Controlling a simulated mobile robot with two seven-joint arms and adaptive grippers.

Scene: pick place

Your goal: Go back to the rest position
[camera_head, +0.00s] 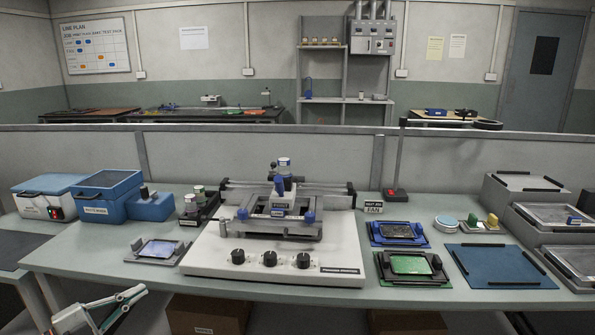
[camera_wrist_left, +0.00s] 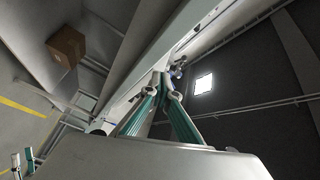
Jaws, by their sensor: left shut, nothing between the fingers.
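My left gripper (camera_head: 139,291) is at the lower left in the head view, in front of the workbench's front edge. It is shut and empty, its green-and-grey fingers meeting at the tips and pointing up and to the right. In the left wrist view its fingertips (camera_wrist_left: 165,86) come together with nothing between them, near the pale edge of the bench. My right gripper does not show in either view.
The workbench (camera_head: 100,263) holds a white printing fixture (camera_head: 270,250), a phone holder (camera_head: 158,250), blue boxes (camera_head: 105,190) at left and trays and a blue mat (camera_head: 497,267) at right. Cardboard boxes (camera_head: 205,315) sit beneath it.

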